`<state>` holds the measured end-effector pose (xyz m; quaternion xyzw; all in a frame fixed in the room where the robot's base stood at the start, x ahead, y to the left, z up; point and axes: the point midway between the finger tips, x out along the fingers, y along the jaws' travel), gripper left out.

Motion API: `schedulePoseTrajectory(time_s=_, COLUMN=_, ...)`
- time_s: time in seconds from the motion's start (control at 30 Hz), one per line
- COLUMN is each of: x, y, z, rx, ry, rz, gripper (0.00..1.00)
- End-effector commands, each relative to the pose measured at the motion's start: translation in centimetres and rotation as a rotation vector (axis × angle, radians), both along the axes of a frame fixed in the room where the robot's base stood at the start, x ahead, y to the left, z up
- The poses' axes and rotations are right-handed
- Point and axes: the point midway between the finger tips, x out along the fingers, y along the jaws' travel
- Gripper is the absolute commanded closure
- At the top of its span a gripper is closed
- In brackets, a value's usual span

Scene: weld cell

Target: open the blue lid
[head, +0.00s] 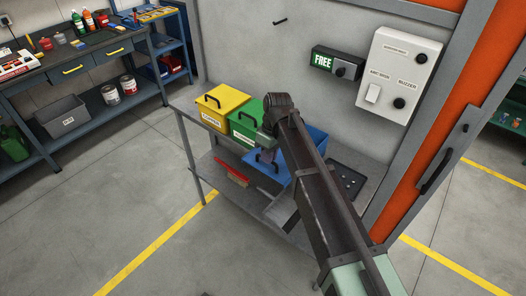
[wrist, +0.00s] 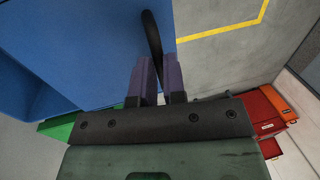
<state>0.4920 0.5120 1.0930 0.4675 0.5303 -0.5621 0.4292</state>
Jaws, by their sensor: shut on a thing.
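The blue bin (head: 270,170) stands on the grey bench, to the right of the green bin. Part of its blue lid (head: 317,139) shows beyond my arm, which hides much of the bin. In the wrist view the broad blue surface of the lid (wrist: 75,40) fills the upper left. Its black handle (wrist: 152,38) runs down between my fingers. My gripper (wrist: 160,72) is shut on this handle; it also shows in the head view (head: 265,146), over the blue bin's left side. I cannot tell how far the lid is raised.
The green bin (head: 243,121) and yellow bin (head: 222,102) stand to the left. A dark tray (head: 347,180) lies to the right. A red brush (head: 232,173) lies on the lower shelf. The wall behind carries a FREE sign (head: 323,62) and a white buzzer panel (head: 403,70).

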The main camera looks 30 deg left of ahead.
Motion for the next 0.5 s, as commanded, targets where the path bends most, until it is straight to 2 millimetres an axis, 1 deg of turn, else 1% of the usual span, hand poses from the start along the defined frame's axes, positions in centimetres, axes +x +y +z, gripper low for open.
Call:
schedulePoseTrajectory(time_s=0.13, x=0.02, y=0.07, z=0.01, rx=0.0, ry=0.0, rz=0.001, gripper=1.0)
schedulePoseTrajectory(time_s=0.17, x=0.02, y=0.07, z=0.01, rx=0.0, ry=0.0, rz=0.001, gripper=0.87)
schedulePoseTrajectory(time_s=0.3, x=0.02, y=0.08, z=0.0, rx=0.0, ry=0.0, rz=0.001, gripper=0.66)
schedulePoseTrajectory(time_s=0.33, x=0.02, y=0.08, z=0.01, rx=0.0, ry=0.0, rz=0.001, gripper=0.63)
schedulePoseTrajectory(time_s=0.5, x=0.02, y=0.09, z=0.01, rx=0.0, ry=0.0, rz=0.001, gripper=0.63)
